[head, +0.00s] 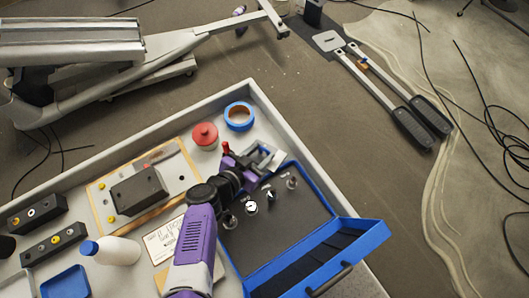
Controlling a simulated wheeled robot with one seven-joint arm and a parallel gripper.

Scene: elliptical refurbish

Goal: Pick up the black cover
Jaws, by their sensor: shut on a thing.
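My gripper (262,160) is at the end of my purple and black arm, over the upper left corner of the open blue case (316,196). It is shut on a small dark piece between its jaws, with pale grey surfaces beside it. The piece is partly hidden and too small for me to tell its full shape or whether it is the black cover. A black box-like block (138,190) lies on a wooden board to the left, apart from my gripper.
A red round container (205,135) and a blue tape roll (239,116) stand just behind my gripper. Several small metal knobs lie in the case. A white bottle (112,250) and a blue tray (66,284) are at the lower left. The tray-like bench has a raised rim (300,135).

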